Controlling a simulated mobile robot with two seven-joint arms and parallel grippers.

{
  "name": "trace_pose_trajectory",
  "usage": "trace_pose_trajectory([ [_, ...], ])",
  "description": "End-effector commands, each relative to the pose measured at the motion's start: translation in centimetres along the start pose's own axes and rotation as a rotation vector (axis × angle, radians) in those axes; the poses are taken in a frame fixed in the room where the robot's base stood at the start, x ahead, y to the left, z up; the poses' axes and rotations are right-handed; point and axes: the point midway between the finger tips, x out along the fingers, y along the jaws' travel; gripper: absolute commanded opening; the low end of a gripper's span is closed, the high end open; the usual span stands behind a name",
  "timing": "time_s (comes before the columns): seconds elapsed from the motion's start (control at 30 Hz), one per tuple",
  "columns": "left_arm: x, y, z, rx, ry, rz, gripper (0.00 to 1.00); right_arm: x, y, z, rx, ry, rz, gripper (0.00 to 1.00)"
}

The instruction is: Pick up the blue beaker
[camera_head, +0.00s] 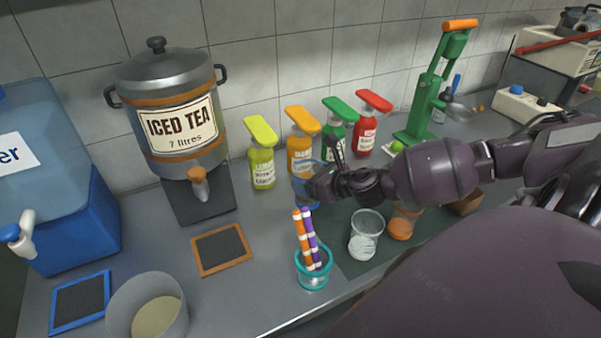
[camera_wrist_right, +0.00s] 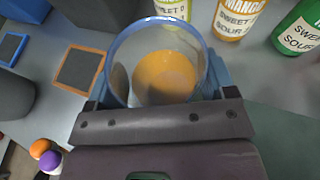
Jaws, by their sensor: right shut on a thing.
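The blue beaker (camera_head: 305,186) is a clear cup with a blue rim, in front of the orange syrup bottle in the head view. In the right wrist view the blue beaker (camera_wrist_right: 199,58) stands between my fingers, and orange shows in its bottom. My right gripper (camera_head: 318,184) is shut on it; in the wrist view the right gripper's fingers (camera_wrist_right: 158,92) press on its two sides. Whether it touches the counter I cannot tell. My left gripper is not in view.
Yellow (camera_head: 262,160), orange (camera_head: 300,150), green and red pump bottles stand behind. A teal cup (camera_head: 314,281) with striped sticks, a clear beaker (camera_head: 365,240) and an orange beaker (camera_head: 403,223) stand nearer. An iced tea urn (camera_head: 168,110) is at left.

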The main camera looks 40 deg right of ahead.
Motion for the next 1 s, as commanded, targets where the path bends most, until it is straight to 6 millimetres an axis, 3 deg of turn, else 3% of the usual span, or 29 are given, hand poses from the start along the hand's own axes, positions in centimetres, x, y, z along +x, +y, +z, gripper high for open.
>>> trace_pose_trajectory([
  [0.5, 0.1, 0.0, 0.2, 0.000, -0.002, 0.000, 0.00, -4.3, -0.5, -1.8, -0.001, 0.001, -0.001, 0.40],
  [1.0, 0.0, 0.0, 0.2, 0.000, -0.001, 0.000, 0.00, -7.0, -0.8, -2.9, 0.000, 0.000, -0.001, 0.40],
])
